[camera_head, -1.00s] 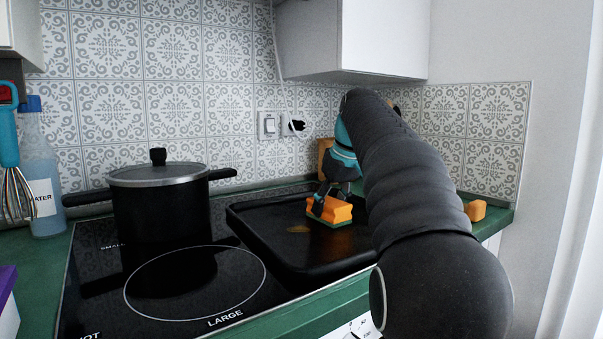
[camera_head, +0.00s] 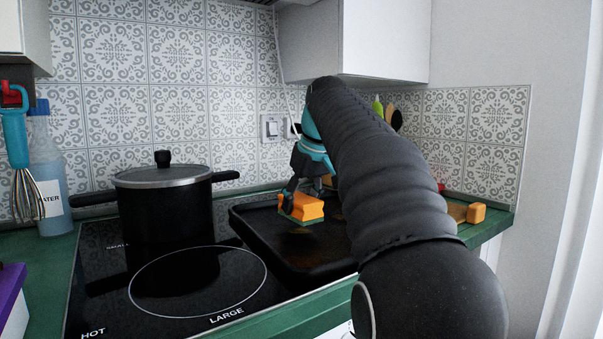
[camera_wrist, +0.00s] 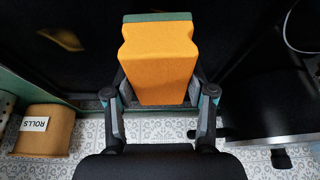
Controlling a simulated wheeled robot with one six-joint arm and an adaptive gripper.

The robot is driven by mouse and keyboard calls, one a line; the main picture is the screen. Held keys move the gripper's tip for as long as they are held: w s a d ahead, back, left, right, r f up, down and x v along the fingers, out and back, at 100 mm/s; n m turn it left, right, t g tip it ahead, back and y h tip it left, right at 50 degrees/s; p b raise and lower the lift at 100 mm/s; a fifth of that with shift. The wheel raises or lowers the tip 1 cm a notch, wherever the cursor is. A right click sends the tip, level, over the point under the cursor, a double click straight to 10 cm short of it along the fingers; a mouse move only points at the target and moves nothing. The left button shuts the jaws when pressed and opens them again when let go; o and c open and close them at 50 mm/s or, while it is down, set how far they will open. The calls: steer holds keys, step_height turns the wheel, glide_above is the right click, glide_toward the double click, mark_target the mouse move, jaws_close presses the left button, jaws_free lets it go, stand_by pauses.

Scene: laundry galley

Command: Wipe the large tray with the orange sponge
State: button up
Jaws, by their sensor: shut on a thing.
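The large tray (camera_head: 262,238) is black with a raised rim and lies on the right part of the hob. A brownish smear (camera_wrist: 62,38) shows on its surface in the wrist view. My gripper (camera_head: 297,200) is shut on the orange sponge (camera_head: 303,207), which has a green scrubbing side facing down. The sponge (camera_wrist: 158,62) sits between both fingers in the wrist view. It is low over the tray; I cannot tell if it touches. My arm hides the tray's right part.
A black lidded pot (camera_head: 165,215) stands on the hob left of the tray. A water bottle (camera_head: 52,185) and a hanging whisk (camera_head: 22,165) are at far left. A wooden block (camera_head: 475,213) is at the right counter end.

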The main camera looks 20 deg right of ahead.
steer(key=shift+r, duration=2.85)
